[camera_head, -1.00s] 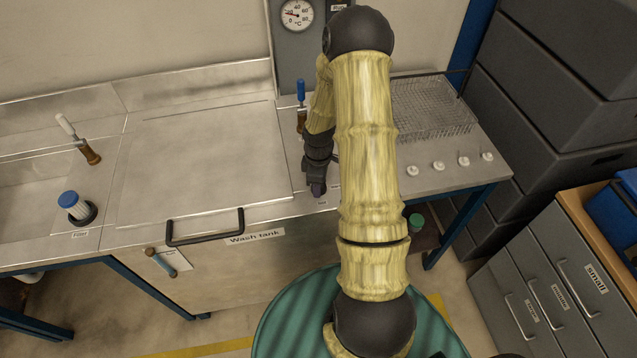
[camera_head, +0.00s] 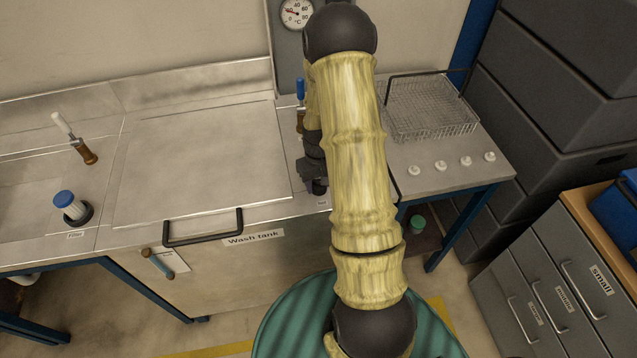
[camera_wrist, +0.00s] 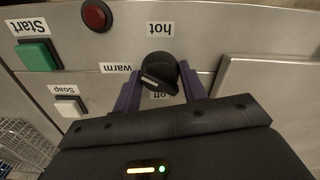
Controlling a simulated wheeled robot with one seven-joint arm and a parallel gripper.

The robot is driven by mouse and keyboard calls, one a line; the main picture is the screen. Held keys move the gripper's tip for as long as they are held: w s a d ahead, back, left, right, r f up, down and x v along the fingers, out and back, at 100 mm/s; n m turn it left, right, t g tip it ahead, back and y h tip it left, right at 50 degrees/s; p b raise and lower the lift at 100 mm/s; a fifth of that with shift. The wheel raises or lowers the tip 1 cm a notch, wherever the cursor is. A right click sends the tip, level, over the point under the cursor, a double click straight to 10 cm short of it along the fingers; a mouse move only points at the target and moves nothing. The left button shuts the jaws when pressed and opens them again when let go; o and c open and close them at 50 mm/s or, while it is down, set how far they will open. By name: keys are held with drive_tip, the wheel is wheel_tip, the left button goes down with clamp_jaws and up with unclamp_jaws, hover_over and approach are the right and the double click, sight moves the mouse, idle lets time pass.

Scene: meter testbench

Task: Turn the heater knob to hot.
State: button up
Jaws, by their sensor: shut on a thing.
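The heater knob (camera_wrist: 159,73) is a round black knob with a pale line across its lower left part; I cannot tell for certain which end of the line is the pointer. In the wrist view, upside down, the label "hot" (camera_wrist: 160,28) is above the knob, "warm" (camera_wrist: 116,67) to its left and "off" (camera_wrist: 160,95) below it. My gripper (camera_wrist: 160,88) is shut on the knob, with a purple finger on each side. In the head view my gripper (camera_head: 318,187) is at the bench's front edge, and the knob is hidden there.
Near the knob are a green Start button (camera_wrist: 37,56), a white Soap button (camera_wrist: 70,107) and a red button (camera_wrist: 97,15). The wash tank lid (camera_head: 200,165) lies left of my arm. A wire basket (camera_head: 425,105) stands to the right.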

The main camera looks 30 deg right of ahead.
sight(318, 182)
drive_tip(key=m, duration=0.6)
drive_tip(key=shift+w+m+b, duration=0.1)
drive_tip(key=shift+m+b, duration=0.2)
drive_tip(key=m, duration=0.5)
idle(0.4)
drive_tip(key=o, duration=1)
wheel_tip(318, 182, up, 17)
drive_tip(key=shift+r+b, duration=0.2)
drive_tip(key=shift+b, duration=0.2)
